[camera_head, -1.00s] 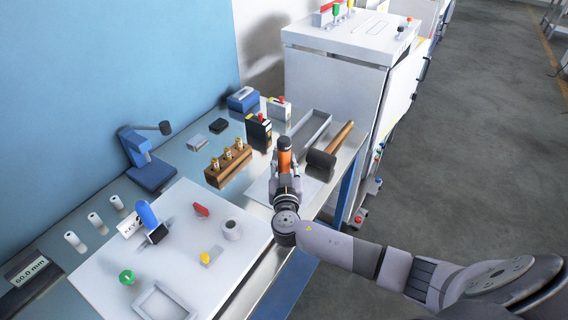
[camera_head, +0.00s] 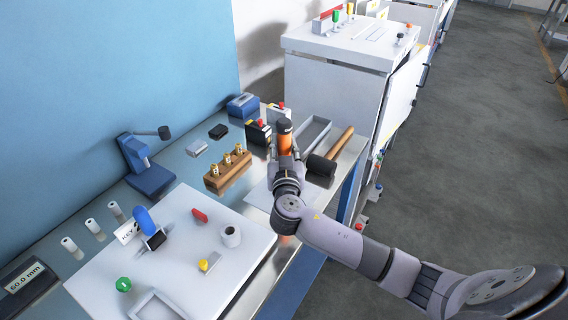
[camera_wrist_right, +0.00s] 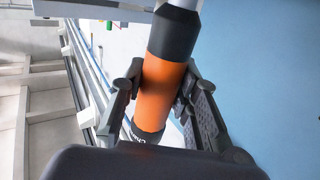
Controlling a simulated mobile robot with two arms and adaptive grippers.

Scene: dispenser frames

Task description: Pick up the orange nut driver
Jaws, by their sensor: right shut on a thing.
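The orange nut driver (camera_head: 285,140) has an orange grip with black bands. It stands roughly upright in my right gripper (camera_head: 285,158), above the metal bench. In the right wrist view the orange nut driver (camera_wrist_right: 162,95) lies between the two dark fingers of my right gripper (camera_wrist_right: 160,92), which are shut on its orange part. A grey metal end shows past the black band there. My left gripper is in neither view.
A mallet (camera_head: 328,160) and a grey tray (camera_head: 311,130) lie right of the gripper. A wooden block with brass pieces (camera_head: 222,181) stands to its left. A white panel (camera_head: 190,255) with coloured knobs is in front. A white cabinet (camera_head: 330,85) stands behind.

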